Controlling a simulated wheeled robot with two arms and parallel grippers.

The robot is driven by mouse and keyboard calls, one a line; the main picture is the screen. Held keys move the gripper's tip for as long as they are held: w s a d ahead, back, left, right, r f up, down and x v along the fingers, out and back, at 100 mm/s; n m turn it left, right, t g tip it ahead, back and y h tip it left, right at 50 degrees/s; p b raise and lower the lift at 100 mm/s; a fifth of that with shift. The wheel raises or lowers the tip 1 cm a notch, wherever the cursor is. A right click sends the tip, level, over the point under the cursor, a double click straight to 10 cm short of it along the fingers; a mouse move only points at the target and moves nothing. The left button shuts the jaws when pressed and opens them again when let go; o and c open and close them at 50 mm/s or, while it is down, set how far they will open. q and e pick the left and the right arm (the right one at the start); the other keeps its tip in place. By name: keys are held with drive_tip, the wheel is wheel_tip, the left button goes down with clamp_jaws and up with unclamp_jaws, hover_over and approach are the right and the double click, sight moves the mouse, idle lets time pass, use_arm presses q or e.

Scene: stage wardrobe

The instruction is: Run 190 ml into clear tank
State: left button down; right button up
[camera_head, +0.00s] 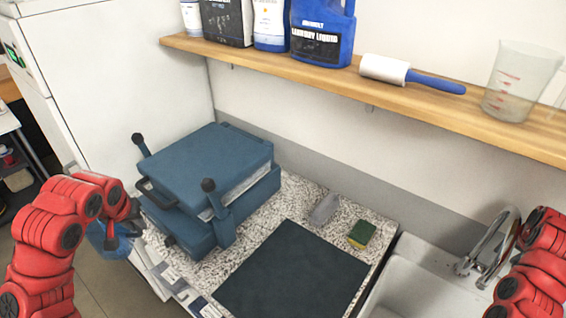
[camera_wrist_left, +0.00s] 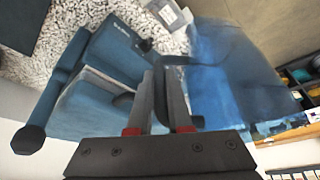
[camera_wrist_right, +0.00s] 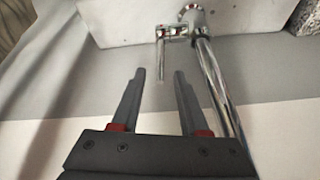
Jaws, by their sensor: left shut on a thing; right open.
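My left gripper (camera_wrist_left: 163,80) is shut on the dark handle of a see-through blue tank (camera_wrist_left: 235,85). In the head view the left gripper (camera_head: 118,222) and the tank (camera_head: 104,240) are left of the blue press, off the counter edge; the arm partly hides the tank. I cannot tell its water level. My right gripper (camera_wrist_right: 157,80) is open and empty. The chrome tap (camera_wrist_right: 215,85) and its thin lever (camera_wrist_right: 161,50) are close beyond its fingers. In the head view the tap (camera_head: 492,245) stands at the sink (camera_head: 430,282), beside my right arm.
The blue press (camera_head: 205,165) stands on the speckled counter (camera_head: 300,195) with a dark mat (camera_head: 292,270), a grey object (camera_head: 324,210) and a sponge (camera_head: 361,234). The shelf (camera_head: 420,105) above holds bottles, a lint roller (camera_head: 410,74) and a clear measuring cup (camera_head: 520,82).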

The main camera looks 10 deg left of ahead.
drive_tip(key=shift+w+d+f, duration=0.15)
drive_tip(key=shift+f, duration=0.15)
drive_tip(key=shift+p+x, duration=0.3)
drive_tip(key=shift+x, duration=0.75)
drive_tip(key=shift+f, duration=0.1)
clamp_jaws()
idle(0.5)
